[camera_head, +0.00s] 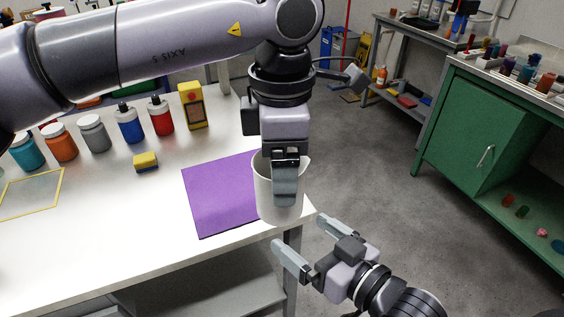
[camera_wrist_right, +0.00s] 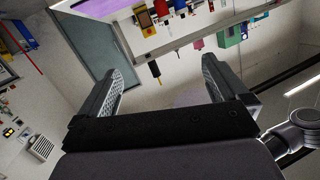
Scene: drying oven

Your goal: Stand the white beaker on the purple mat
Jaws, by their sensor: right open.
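The white beaker (camera_head: 264,195) is upright in the head view, in front of the right edge of the purple mat (camera_head: 215,195) and close to the table's right corner. My left gripper (camera_head: 285,190) comes down from above with one finger against the beaker's near side. It looks shut on the beaker's wall; the other finger is hidden. I cannot tell whether the beaker's base touches the table. My right gripper (camera_head: 305,245) is open and empty, below and right of the beaker, off the table's corner. Its open fingers also show in the right wrist view (camera_wrist_right: 165,85).
Several jars and bottles (camera_head: 93,133) stand along the back of the white table (camera_head: 120,215). A yellow device (camera_head: 193,106) and a sponge (camera_head: 146,162) are behind the mat. A yellow-edged panel (camera_head: 30,192) lies at left. A green cabinet (camera_head: 470,145) stands right, across open floor.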

